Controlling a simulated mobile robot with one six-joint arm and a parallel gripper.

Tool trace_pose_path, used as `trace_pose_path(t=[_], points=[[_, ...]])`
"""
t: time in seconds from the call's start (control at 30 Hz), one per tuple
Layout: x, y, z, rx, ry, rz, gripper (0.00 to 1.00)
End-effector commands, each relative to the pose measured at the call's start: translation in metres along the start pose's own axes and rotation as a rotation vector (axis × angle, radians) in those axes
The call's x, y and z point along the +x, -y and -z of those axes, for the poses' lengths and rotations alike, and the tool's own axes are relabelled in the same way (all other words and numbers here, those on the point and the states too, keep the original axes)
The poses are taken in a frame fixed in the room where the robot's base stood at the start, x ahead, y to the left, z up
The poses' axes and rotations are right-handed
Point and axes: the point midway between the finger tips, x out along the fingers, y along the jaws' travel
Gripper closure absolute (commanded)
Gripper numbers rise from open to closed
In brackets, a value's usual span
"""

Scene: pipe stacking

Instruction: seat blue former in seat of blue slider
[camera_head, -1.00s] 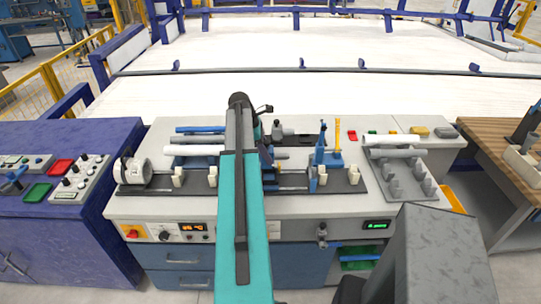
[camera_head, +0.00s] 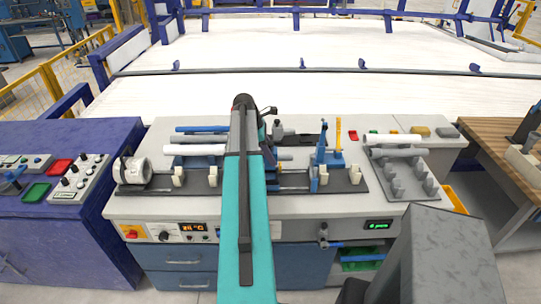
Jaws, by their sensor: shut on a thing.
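A dark rail (camera_head: 292,183) runs along the bench top. A blue piece with a tall upright (camera_head: 321,152) stands at the rail's right part; I cannot tell for sure whether it is the blue slider. A small dark-blue part (camera_head: 269,159) shows just right of my arm, above the rail. It may be the blue former or part of the slider, and its lower side is hard to make out. My teal arm reaches over the middle of the bench and hides my gripper and whatever is in it. No seat can be made out.
A grey block with a round white end (camera_head: 133,171) stands at the rail's left end. Cream supports (camera_head: 178,177) stand along the rail. Pipes (camera_head: 194,150) lie behind it. A grey peg tray (camera_head: 408,184) is at the right. The bench's front strip is clear.

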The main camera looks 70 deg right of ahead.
Motion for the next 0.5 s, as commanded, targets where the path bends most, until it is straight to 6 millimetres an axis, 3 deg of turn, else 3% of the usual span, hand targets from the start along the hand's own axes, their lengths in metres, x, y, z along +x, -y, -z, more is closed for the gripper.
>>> trace_pose_path(t=[0.5], points=[[0.025, 0.0, 0.011, -0.001, 0.001, -0.001, 0.98]])
